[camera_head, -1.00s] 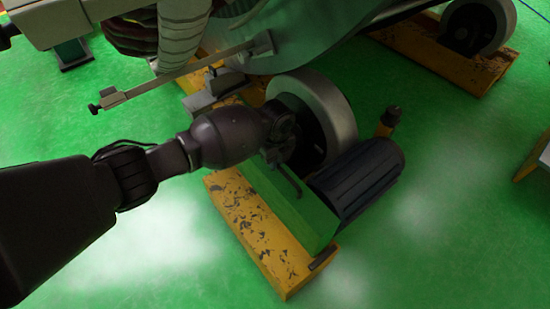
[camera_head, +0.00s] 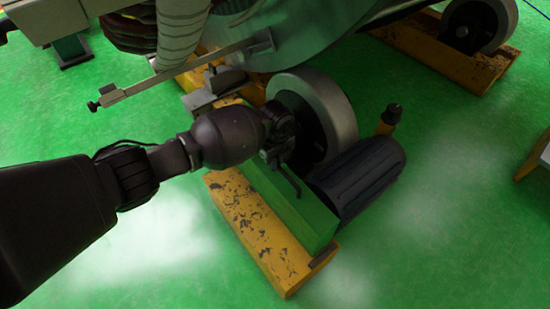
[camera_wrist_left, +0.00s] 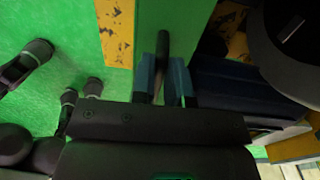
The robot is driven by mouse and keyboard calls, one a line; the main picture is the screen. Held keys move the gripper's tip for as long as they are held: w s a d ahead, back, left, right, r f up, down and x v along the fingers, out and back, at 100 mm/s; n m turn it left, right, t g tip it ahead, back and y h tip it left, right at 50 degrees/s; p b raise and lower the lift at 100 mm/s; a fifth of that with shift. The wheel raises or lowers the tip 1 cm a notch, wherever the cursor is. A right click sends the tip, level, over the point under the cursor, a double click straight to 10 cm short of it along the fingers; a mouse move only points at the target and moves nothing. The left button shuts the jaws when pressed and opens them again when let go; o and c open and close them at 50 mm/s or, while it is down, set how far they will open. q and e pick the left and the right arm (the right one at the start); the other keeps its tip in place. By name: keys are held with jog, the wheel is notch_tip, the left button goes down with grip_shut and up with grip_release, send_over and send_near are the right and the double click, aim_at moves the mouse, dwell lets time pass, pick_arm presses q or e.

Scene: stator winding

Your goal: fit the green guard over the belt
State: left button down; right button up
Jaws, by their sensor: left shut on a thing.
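The green guard (camera_head: 290,205) is a long green box lying along the yellow base beside the dark ribbed motor (camera_head: 360,178) and the large grey-rimmed wheel (camera_head: 338,112). My left gripper (camera_head: 282,150) is at the guard's upper side, near the wheel. In the left wrist view, my left gripper's blue pads (camera_wrist_left: 163,80) are shut on the dark rod handle (camera_wrist_left: 163,48) of the green guard (camera_wrist_left: 185,22). The belt cannot be made out; the guard, gripper and wheel hide that area. I cannot tell whether the guard is fully seated. My right gripper is not in view.
The worn yellow base (camera_head: 250,230) runs under the guard. A small yellow post with a dark top (camera_head: 389,120) stands behind the motor. A grey bar (camera_head: 185,70) and the large machine's housing (camera_head: 300,45) lie above. The green floor (camera_head: 440,240) is clear at right front.

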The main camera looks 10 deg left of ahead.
pick_arm(q)
jog(key=c, duration=1.1)
grip_release()
jog(key=shift+o, duration=0.2)
jog(key=shift+f, duration=0.1)
jog(key=shift+f, duration=0.1)
notch_tip(320, 180, up, 11)
jog(key=p, duration=0.4)
jog(key=shift+w+d, duration=0.15)
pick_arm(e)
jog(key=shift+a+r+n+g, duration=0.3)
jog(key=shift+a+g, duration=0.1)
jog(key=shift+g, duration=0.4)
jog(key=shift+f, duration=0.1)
